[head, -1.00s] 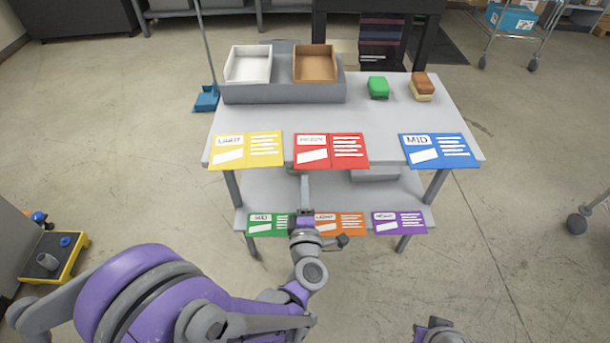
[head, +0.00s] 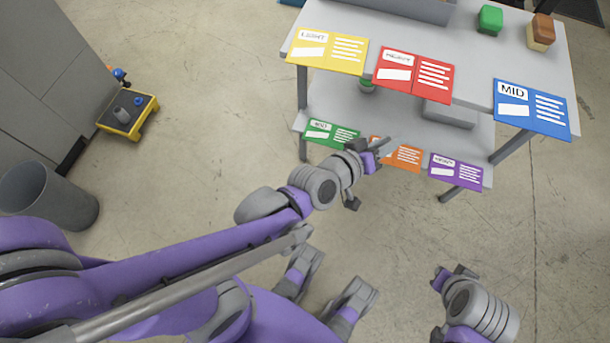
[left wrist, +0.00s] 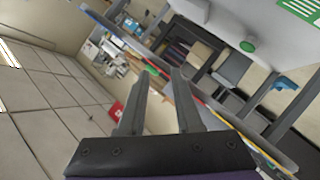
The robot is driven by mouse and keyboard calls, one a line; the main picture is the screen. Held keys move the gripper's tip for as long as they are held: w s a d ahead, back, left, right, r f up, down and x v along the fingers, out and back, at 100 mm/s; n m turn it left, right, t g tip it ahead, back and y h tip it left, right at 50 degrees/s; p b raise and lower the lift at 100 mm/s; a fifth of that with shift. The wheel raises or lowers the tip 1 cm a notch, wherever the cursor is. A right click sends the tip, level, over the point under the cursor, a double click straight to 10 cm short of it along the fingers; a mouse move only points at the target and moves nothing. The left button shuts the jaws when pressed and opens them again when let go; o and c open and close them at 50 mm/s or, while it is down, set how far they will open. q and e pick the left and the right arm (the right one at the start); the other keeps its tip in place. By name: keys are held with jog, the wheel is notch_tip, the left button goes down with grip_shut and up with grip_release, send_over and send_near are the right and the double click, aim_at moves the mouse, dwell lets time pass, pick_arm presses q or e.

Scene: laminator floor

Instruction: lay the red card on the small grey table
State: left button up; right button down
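The red card (head: 414,75) lies at the front edge of the upper shelf of a grey two-level table (head: 460,48), between a yellow card and a blue card. No separate small grey table can be made out. My left gripper (head: 385,147) is below and in front of the red card, near the lower shelf's front edge, apart from the red card. In the left wrist view its two fingers (left wrist: 162,76) are spread with nothing held between them. My right gripper (head: 455,272) is low in front of the table, away from the cards; its fingers are unclear.
The yellow card (head: 328,50) and blue card (head: 532,108) flank the red one. Green (head: 331,134), orange (head: 405,157) and purple (head: 456,170) cards line the lower shelf. A bin (head: 45,195) and yellow-edged platform (head: 130,115) stand left. Floor between is clear.

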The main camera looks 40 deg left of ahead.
pick_arm(q)
jog(key=s+a+f+m+g+y, duration=0.2)
jog(key=s+a+f+g, duration=0.1)
jog(key=s, duration=0.5)
jog(key=s+a+f+m+g+y, duration=0.2)
jog(key=s+a+f+m+g, duration=0.1)
jog(key=s+a+g, duration=0.3)
jog(key=shift+s+a+f+m, duration=0.3)
jog(key=shift+s+a+f, duration=0.4)
jog(key=shift+s+a, duration=0.35)
jog(key=shift+w, duration=0.1)
